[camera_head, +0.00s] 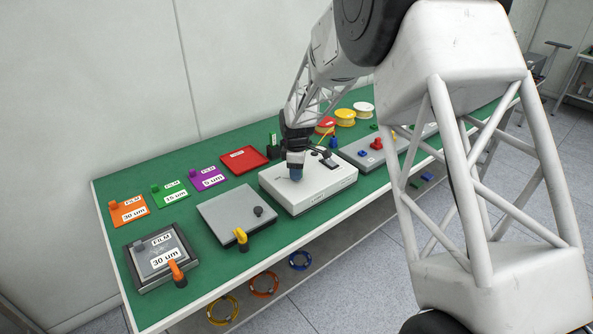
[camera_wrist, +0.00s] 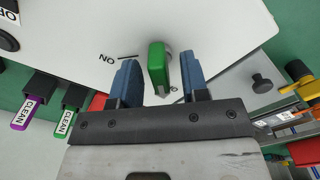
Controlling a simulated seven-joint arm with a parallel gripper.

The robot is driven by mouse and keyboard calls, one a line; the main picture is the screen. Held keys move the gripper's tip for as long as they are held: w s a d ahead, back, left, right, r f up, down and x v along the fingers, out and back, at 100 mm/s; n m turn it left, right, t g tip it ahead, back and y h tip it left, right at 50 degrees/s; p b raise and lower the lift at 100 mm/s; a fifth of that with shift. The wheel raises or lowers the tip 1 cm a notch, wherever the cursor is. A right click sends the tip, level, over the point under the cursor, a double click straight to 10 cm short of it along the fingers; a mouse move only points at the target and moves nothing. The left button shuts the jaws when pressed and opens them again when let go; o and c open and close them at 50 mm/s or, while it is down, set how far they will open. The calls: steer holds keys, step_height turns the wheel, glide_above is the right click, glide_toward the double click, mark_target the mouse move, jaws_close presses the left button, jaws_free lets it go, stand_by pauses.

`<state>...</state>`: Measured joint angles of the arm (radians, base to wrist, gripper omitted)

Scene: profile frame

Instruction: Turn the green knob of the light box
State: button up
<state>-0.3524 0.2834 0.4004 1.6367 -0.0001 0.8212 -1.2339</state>
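The white light box (camera_head: 322,192) stands near the middle of the green bench. Its green knob (camera_wrist: 157,68) shows in the wrist view, upright on the white top, beside a printed "ON" mark with a line. A second mark by the knob's lower right is partly hidden. My gripper (camera_head: 296,174) is over the light box, pointing down. In the wrist view its two blue fingers (camera_wrist: 159,75) stand on either side of the green knob, with a visible gap on each side. The gripper is open. In the head view the knob is hidden.
Left of the box lies a grey plate (camera_head: 228,217) with a black knob, with a yellow-handled piece (camera_head: 241,236) in front. A grey panel with red and blue parts (camera_head: 376,144) is to the right.

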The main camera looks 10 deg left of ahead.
steer(key=shift+r, duration=3.9)
steer(key=shift+s+d+r, duration=0.3)
steer(key=shift+d+r, duration=0.1)
steer(key=s+d+r+m+t, duration=0.1)
steer(key=s+d+r+m, duration=0.3)
steer(key=s+d+r, duration=0.45)
steer(key=s+d+r+m, duration=0.55)
steer(key=s+d, duration=0.35)
steer(key=s, duration=0.2)
steer(key=s+d+m, duration=0.3)
steer(key=s, duration=0.6)
steer(key=s+d+m+t, duration=0.1)
steer(key=s+d+m, duration=0.2)
steer(key=s, duration=0.7)
steer(key=s+d+m, duration=0.3)
steer(key=s+d, duration=0.2)
steer(key=s, duration=0.5)
steer(key=shift+t, duration=0.3)
